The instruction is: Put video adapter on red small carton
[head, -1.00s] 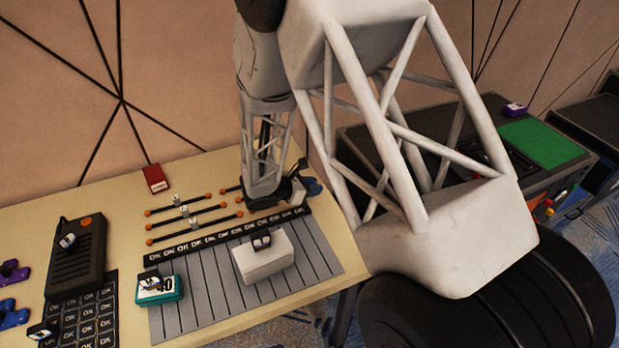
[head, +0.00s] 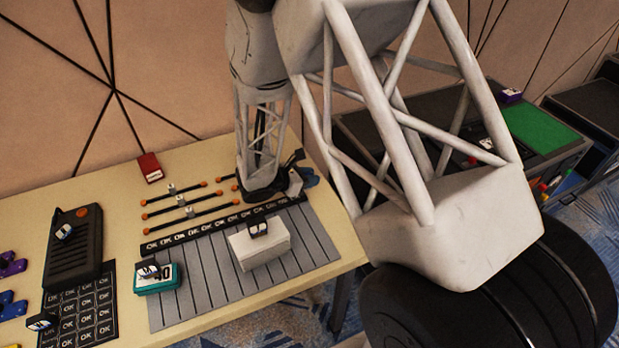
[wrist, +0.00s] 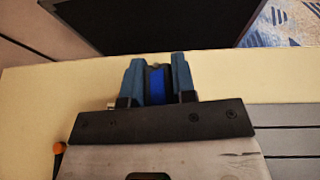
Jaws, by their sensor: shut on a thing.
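The red small carton (head: 149,167) lies at the back of the table, near the wall, left of my arm. My gripper (wrist: 155,72) has blue-grey fingers shut on a bright blue item (wrist: 155,86). Most of that item is hidden between the fingers, and it may be the video adapter, but I cannot tell from its shape. In the head view my gripper (head: 309,178) is small and partly hidden at the right end of the table, well to the right of the carton.
Dark rods with orange ends (head: 188,205) lie between carton and gripper. A white block (head: 259,250) and a teal box (head: 156,284) sit on the grey slatted mat (head: 215,300). A black device (head: 74,245) stands at left. Bare tabletop (head: 200,160) lies right of the carton.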

